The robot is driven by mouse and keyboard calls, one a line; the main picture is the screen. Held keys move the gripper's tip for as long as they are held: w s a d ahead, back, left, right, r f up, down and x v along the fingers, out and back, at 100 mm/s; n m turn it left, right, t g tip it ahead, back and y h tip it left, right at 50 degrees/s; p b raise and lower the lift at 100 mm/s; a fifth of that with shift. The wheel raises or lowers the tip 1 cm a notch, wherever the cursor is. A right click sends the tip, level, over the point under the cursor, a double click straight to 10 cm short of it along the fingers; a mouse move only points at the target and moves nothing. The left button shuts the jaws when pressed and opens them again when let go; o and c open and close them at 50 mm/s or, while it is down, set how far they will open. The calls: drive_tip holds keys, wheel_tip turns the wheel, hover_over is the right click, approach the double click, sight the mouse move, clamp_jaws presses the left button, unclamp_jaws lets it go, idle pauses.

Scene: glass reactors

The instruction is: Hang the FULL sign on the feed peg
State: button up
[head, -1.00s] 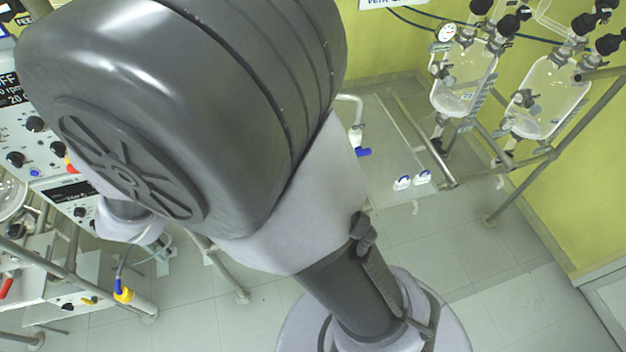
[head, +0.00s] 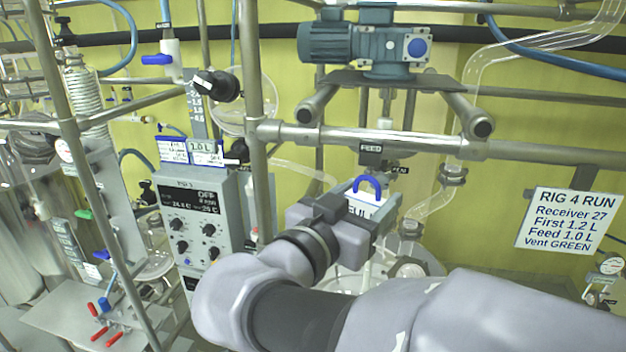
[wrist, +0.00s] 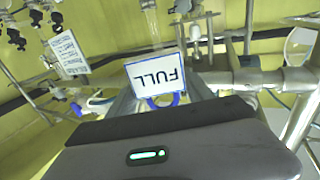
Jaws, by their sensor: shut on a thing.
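The FULL sign (head: 358,208) is a white plate with blue edging and a blue hook on top. My gripper (head: 374,216) is shut on it, and the arm partly hides it in the head view. In the wrist view the FULL sign (wrist: 156,74) appears upside down, with its blue hook towards my gripper (wrist: 163,100). A gap shows between hook and label. I cannot clearly make out the peg itself.
A motor (head: 368,45) stands on a plate above the rail (head: 400,143). A control box (head: 203,222) and glassware crowd the left. A RIG 4 RUN notice (head: 569,220) hangs on the right. Glass tubing (head: 440,195) runs close beside the gripper.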

drive_tip(key=w+d+p, duration=0.1)
drive_tip(key=w+d, duration=0.1)
drive_tip(key=w, duration=0.5)
drive_tip(key=shift+d+f+p, duration=0.2)
drive_tip(key=shift+f+p, duration=0.1)
drive_tip(key=shift+w+r, duration=0.1)
drive_tip(key=shift+w, duration=0.05)
idle(0.4)
drive_tip(key=shift+f+b, duration=0.55)
drive_tip(key=shift+b, duration=0.85)
idle(0.5)
drive_tip(key=o, duration=1.5)
drive_tip(key=shift+c, duration=1.2)
